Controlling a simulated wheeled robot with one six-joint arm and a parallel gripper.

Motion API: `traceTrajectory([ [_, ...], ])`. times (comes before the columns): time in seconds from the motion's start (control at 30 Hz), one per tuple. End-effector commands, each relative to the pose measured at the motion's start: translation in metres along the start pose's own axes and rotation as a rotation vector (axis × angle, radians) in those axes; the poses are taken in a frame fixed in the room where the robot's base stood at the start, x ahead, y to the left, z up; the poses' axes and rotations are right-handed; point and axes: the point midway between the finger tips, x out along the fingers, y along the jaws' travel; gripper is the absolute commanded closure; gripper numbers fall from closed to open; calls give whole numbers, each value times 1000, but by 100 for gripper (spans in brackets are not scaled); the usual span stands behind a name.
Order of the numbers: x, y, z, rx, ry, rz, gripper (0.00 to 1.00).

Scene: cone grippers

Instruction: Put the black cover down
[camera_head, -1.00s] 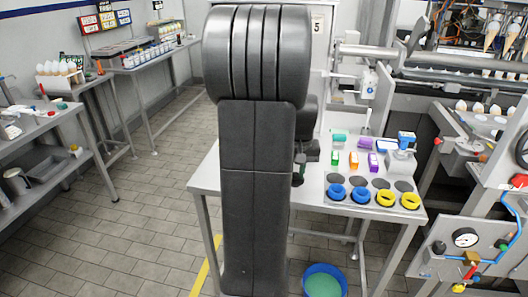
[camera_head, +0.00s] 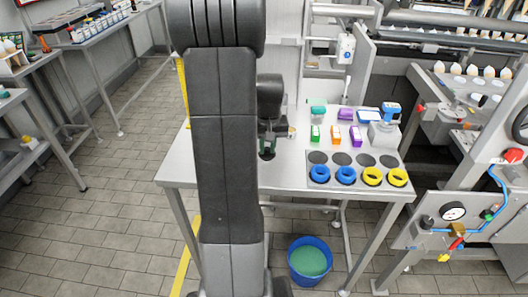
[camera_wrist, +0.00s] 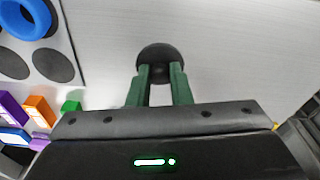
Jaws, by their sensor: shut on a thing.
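The black cover (camera_wrist: 159,52) is a dark round piece held between the green fingertips of my gripper (camera_wrist: 160,76) in the wrist view. A pale tabletop lies beyond it. I cannot tell whether the cover touches that surface. In the head view my gripper (camera_head: 267,150) is small and partly hidden by my arm, over the left part of the grey table (camera_head: 285,178). The cover cannot be made out clearly there.
A plate (camera_head: 357,177) with dark round spots, blue rings (camera_head: 346,176) and yellow rings (camera_head: 372,177) lies right of my gripper. Green, orange (camera_head: 335,134) and purple boxes stand behind it. A blue bucket (camera_head: 310,260) is on the floor. Bare tabletop surrounds the cover.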

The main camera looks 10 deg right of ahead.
Motion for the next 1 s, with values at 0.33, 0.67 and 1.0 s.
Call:
traceTrajectory([
  [0.33,39,0,5,0,0,0,100],
  [0.67,42,0,5,0,1,0,100],
  [1.0,42,0,5,0,1,0,60],
])
